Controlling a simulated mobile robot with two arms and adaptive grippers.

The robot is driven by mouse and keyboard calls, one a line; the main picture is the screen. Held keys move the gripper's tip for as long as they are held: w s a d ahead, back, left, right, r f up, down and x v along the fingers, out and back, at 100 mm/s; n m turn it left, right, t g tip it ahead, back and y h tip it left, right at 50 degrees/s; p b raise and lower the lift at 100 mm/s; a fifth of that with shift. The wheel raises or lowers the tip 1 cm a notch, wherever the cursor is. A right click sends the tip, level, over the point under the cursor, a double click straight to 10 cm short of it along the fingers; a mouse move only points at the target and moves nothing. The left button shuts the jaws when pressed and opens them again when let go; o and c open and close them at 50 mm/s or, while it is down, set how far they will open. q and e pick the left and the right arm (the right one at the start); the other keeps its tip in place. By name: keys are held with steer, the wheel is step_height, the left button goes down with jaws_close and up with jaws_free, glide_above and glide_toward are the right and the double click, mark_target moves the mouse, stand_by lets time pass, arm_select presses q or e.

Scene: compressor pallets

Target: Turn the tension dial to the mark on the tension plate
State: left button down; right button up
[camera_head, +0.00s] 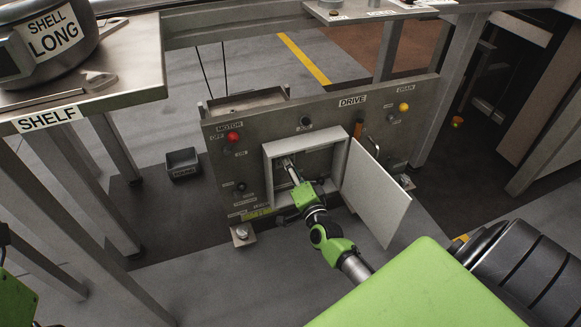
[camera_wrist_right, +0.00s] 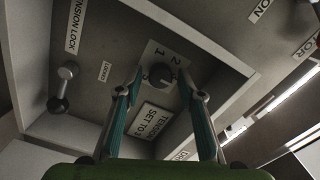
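The tension dial (camera_wrist_right: 160,75) is a small dark round knob on a pale plate (camera_wrist_right: 152,50) with the numbers 1, 2 and 3 around it. In the head view the right gripper (camera_head: 289,164) reaches into the open box (camera_head: 268,165) on the drive panel; the dial is too small to make out there. The left gripper is out of view.
The box door (camera_head: 376,195) stands open to the right of my right arm. A tension lock lever (camera_wrist_right: 63,88) is left of the dial, near a "LOCKED" label (camera_wrist_right: 105,71). Box walls surround the gripper closely. A shelf (camera_head: 90,85) stands at left.

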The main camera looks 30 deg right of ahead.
steer(key=shift+s, duration=0.1)
steer(key=v, duration=1.2)
steer(key=shift+f, duration=0.1)
stand_by(0.3)
